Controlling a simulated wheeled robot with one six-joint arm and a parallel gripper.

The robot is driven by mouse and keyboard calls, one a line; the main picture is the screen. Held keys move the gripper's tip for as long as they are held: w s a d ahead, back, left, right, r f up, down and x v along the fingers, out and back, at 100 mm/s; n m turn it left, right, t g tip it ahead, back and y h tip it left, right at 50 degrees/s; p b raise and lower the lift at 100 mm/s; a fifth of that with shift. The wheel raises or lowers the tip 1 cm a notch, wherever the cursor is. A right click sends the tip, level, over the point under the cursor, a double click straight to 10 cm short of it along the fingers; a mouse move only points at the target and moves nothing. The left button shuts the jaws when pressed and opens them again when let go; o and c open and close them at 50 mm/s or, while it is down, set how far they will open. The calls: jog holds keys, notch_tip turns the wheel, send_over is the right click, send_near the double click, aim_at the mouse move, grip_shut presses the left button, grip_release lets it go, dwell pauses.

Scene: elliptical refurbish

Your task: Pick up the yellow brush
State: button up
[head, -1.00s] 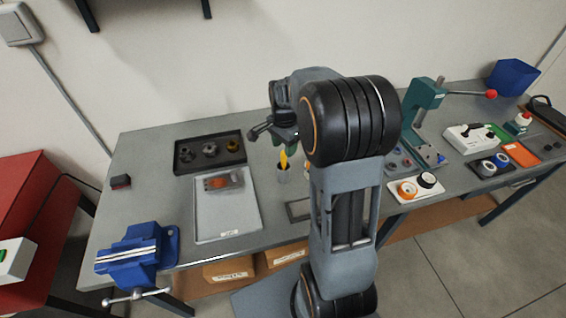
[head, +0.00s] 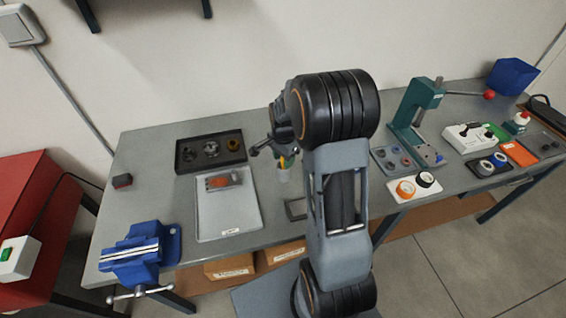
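The yellow brush (head: 282,162) stands upright in a small grey cup (head: 283,176) near the middle of the workbench. Only a small part of its yellow shows; my gripper and arm hide the rest. My gripper (head: 270,150) is over the bench right at the brush, seen from behind and partly covered by my arm. One dark finger shows to the left of the brush. I cannot tell whether the fingers touch the brush or how far apart they are.
A light tray (head: 246,212) holding a bagged part and a dark tray (head: 181,159) with round parts lie left of the cup. A blue vise (head: 135,255) sits front left. A green press (head: 410,110) stands right of my arm. Bare bench (head: 140,195) shows at left.

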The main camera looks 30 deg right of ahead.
grip_shut()
notch_tip(320, 180, up, 10)
jog(key=shift+r+b, duration=0.1)
jog(key=shift+b, duration=0.55)
